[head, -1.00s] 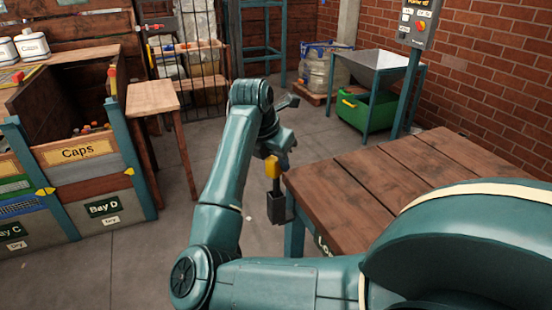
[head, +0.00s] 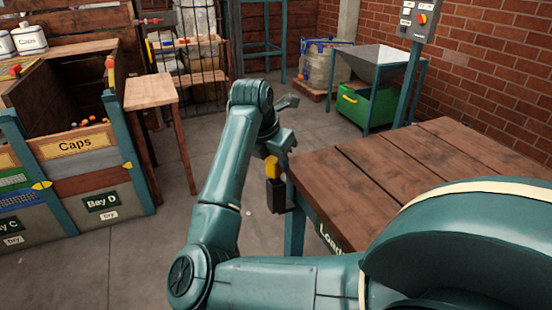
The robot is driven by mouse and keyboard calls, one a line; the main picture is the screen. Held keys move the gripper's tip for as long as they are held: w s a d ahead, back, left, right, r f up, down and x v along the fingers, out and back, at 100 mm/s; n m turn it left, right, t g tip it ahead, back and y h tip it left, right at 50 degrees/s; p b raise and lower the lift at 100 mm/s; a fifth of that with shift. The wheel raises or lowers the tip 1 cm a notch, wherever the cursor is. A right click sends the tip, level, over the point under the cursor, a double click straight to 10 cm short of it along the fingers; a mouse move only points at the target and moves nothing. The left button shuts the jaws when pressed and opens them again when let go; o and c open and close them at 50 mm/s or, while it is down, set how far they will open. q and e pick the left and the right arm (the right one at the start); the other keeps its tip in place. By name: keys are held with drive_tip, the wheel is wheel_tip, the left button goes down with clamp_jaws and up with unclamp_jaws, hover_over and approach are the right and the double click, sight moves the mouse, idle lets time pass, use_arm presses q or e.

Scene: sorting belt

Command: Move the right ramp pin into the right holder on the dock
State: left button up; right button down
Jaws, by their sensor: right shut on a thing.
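The dock is a wooden-topped table (head: 400,175) with "Load…" lettering on its front edge. The dark holder (head: 277,197) is at its left corner. The right ramp pin (head: 272,168) shows as a yellow block directly above the holder. Its lower stem is hidden, seemingly inside the holder; I cannot tell how deep it sits. My right gripper (head: 272,155) is shut on the top of the pin, its fingers small and partly hidden by the wrist. My left gripper is out of view.
The "Caps" bay (head: 78,145) stands at the left, beside a small wooden table (head: 150,92). A hopper stand with a green bin (head: 366,107) is behind the dock, near a control box post (head: 416,20). The concrete floor between is clear.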

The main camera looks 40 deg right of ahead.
drive_tip(key=shift+f, duration=0.25)
drive_tip(key=c, duration=1)
unclamp_jaws()
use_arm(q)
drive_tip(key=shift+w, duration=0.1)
use_arm(e)
drive_tip(key=shift+a+r, duration=0.1)
drive_tip(key=shift+r, duration=0.1)
use_arm(q)
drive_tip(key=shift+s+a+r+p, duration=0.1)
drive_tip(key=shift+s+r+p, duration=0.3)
drive_tip(key=shift+p, duration=0.75)
use_arm(e)
drive_tip(key=v, duration=1.2)
drive_tip(key=shift+a+r, duration=0.15)
drive_tip(key=shift+r, duration=0.2)
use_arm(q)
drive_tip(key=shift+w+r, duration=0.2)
use_arm(e)
drive_tip(key=shift+s, duration=0.1)
